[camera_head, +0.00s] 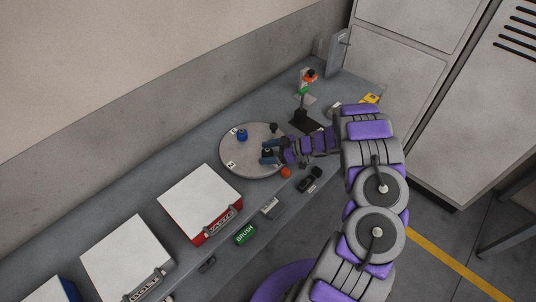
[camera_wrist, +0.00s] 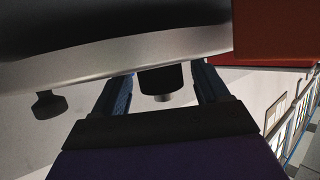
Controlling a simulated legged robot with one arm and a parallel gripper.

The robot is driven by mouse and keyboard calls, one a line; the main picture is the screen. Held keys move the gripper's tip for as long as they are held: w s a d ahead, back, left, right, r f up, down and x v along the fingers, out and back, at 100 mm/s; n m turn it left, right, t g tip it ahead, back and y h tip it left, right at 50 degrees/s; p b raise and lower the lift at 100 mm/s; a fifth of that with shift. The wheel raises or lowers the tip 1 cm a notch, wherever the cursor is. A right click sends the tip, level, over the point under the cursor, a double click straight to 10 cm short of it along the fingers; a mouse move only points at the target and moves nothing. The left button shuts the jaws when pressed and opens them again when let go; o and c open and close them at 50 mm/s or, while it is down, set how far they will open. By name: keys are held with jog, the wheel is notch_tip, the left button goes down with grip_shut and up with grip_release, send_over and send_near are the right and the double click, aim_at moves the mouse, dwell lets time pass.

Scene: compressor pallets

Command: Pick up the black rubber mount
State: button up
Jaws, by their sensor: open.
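A black rubber mount (camera_wrist: 160,78) with a small grey stud shows between my gripper's two blue fingers in the wrist view. In the head view it is a small dark shape (camera_head: 266,152) on the round grey plate (camera_head: 236,165), partly hidden by the fingers. My gripper (camera_head: 269,151) reaches in from the right, low over the plate. The fingers stand apart on either side of the mount, and gaps show in the wrist view (camera_wrist: 164,84). A second dark knob-like piece (camera_wrist: 47,104) shows at the left of the wrist view, also near the plate's right edge (camera_head: 274,127).
A blue part (camera_head: 242,134) sits on the plate's far side. An orange ball-like object (camera_head: 286,172), a dark device (camera_head: 310,180), a grey box (camera_head: 271,207) and a green brush box (camera_head: 245,233) lie in front. A white-topped red case (camera_head: 200,198) stands left.

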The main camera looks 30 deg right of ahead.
jog(key=shift+a, duration=0.1)
jog(key=c, duration=1.1)
jog(key=shift+o, duration=0.2)
